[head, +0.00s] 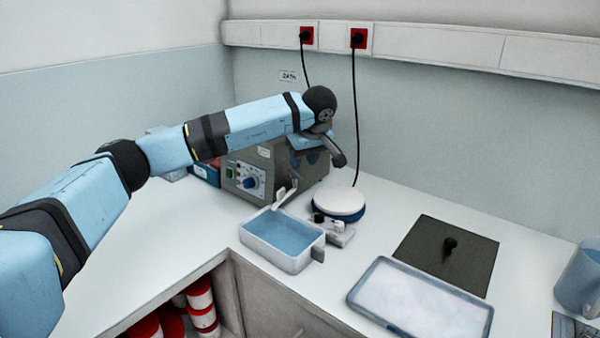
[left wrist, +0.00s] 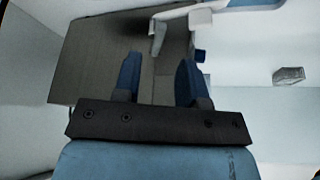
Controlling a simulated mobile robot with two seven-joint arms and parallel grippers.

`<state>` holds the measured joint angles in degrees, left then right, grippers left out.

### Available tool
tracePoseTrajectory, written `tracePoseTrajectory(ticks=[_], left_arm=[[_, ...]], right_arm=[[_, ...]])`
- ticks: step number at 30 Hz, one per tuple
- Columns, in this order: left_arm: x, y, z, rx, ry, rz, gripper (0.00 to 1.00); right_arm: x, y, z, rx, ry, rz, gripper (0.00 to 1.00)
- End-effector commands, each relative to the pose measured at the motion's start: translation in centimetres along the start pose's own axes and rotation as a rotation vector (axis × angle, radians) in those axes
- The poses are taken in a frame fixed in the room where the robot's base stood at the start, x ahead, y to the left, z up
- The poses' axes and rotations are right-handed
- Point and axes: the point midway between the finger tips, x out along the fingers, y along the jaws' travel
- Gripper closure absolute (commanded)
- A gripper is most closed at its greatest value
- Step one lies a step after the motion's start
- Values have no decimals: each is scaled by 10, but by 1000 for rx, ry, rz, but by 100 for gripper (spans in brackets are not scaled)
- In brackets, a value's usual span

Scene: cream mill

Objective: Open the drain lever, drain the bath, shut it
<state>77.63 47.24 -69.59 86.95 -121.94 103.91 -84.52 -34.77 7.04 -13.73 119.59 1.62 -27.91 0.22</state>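The bath (head: 247,160) is a grey metal box with a front panel carrying a blue knob and a green switch. A pale lever-like bar (head: 281,196) stands at its lower front right, above a white tray (head: 298,265) with blue liquid. A pale bar on a fitting (left wrist: 157,38) also shows at the top of the left wrist view. My left gripper (head: 308,160) is at the bath's right side. In the left wrist view its blue fingers (left wrist: 157,82) are apart, with nothing between them, before the bath's grey wall (left wrist: 90,60). My right gripper is not in view.
A round white-topped device (head: 340,200) and a small white balance-like item (head: 332,230) stand right of the tray. A dark plate with a black knob (head: 415,245), a frosty tray (head: 480,328) and a blue jug (head: 578,282) are further right.

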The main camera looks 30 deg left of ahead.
Motion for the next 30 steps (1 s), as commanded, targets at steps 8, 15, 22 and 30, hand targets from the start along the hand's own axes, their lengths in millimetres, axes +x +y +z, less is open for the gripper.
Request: tracePoseTrajectory(ticks=[8,15,22,30], left_arm=[[42,0,0,-1,-1,0,62],[50,0,0,0,0,2,62],[50,0,0,0,0,2,73],[50,0,0,0,0,2,100]], right_arm=[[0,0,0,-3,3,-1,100],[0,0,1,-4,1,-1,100],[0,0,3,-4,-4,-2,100],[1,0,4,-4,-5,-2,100]])
